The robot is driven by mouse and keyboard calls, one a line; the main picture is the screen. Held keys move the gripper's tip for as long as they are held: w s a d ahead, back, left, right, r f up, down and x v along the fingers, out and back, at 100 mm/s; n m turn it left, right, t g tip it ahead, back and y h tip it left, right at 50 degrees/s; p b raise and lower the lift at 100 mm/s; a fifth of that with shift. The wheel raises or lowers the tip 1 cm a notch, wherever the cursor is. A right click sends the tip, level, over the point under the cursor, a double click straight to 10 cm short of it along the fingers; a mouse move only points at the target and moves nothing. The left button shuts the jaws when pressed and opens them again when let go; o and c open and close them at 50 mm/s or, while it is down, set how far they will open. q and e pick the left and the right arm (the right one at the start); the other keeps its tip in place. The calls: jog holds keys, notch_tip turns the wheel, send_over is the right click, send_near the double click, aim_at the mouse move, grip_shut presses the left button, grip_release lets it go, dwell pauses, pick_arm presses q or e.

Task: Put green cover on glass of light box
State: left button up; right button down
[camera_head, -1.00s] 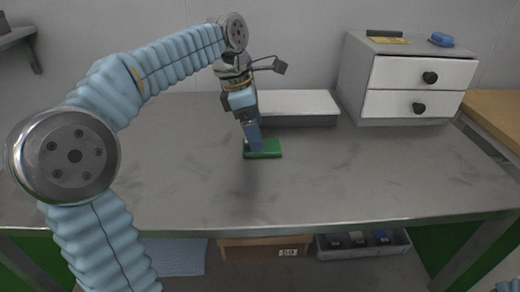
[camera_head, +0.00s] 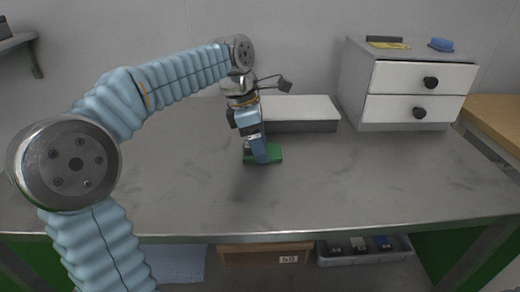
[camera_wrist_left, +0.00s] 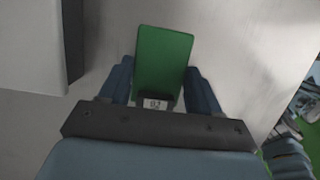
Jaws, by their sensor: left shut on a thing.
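The green cover (camera_head: 274,154) is a flat green rectangle just above or on the table, near its middle; I cannot tell if it touches the tabletop. My left gripper (camera_head: 262,161) comes down from above and is shut on its near left end. In the left wrist view the cover (camera_wrist_left: 163,62) lies between the two blue fingers of my left gripper (camera_wrist_left: 160,90), with a small labelled block (camera_wrist_left: 155,102) at its near end. A low box with a white top and grey side (camera_head: 300,112), which looks like the light box, stands behind the cover. My right gripper is not in view.
The metal table (camera_head: 370,190) is clear in front and to the right. A white drawer unit (camera_head: 390,75) stands at the back right, with a blue item (camera_head: 441,44) and a yellow item (camera_head: 392,45) on top. A grey bin (camera_head: 365,252) sits below the table.

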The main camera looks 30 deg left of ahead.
pick_arm(q)
notch_tip(320, 180, up, 4)
jog(key=shift+s+d+p, duration=0.1)
jog(key=shift+s+p, duration=0.05)
jog(key=shift+p, duration=0.35)
jog(key=s+d+r, duration=0.6)
jog(key=s+r, duration=0.3)
jog(key=s, duration=0.3)
jog(key=shift+d+p, duration=0.25)
jog(key=shift+p, duration=0.1)
jog(key=shift+d, duration=0.1)
